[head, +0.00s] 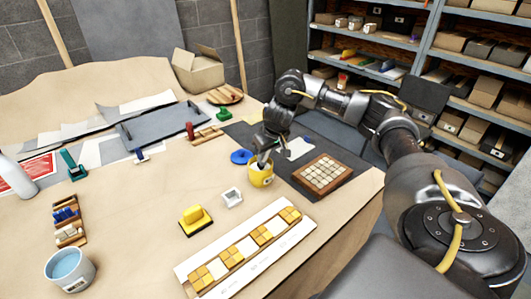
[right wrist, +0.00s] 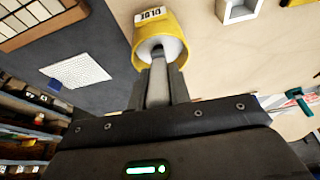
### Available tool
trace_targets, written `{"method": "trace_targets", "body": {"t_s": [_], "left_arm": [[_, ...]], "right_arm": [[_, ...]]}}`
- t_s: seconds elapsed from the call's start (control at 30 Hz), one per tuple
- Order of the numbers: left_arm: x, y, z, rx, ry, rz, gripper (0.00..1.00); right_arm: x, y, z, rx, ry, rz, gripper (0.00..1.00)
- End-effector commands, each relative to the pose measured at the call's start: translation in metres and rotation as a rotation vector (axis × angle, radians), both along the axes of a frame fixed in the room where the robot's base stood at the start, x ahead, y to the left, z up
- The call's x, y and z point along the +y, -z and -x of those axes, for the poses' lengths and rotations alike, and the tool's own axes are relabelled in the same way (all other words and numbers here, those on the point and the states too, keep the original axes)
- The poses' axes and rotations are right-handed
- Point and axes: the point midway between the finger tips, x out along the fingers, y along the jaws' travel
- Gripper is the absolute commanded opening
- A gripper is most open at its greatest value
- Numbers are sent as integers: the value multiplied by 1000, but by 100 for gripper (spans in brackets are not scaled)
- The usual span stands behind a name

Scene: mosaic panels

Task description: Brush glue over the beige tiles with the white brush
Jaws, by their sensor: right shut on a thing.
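The beige tiles (head: 318,172) sit in a brown wooden frame on a dark mat at the right of the table. A corner of that panel (right wrist: 30,18) shows at the top left of the right wrist view. My right gripper (head: 263,157) is over the yellow glue pot (head: 261,177), left of the panel. In the right wrist view it is shut on a pale handle (right wrist: 157,85), seemingly the white brush, whose lower end goes into the pot (right wrist: 175,52). The bristles are hidden in the pot. My left gripper is not in view.
A blue ring (head: 241,156) lies left of the pot, and a small white square dish (head: 231,197) stands in front of it. A yellow block tool (head: 195,219) and a yellow-and-white tile strip (head: 245,252) are nearer. A blue-filled cup (head: 70,270) stands at front left.

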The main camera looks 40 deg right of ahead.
Motion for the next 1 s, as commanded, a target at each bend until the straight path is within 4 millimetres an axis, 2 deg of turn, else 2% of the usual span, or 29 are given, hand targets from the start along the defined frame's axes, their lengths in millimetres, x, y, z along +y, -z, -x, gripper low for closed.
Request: {"method": "trace_targets", "body": {"t_s": [1.0], "left_arm": [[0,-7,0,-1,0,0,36]], "right_arm": [[0,1,0,1,-1,-1,0]]}}
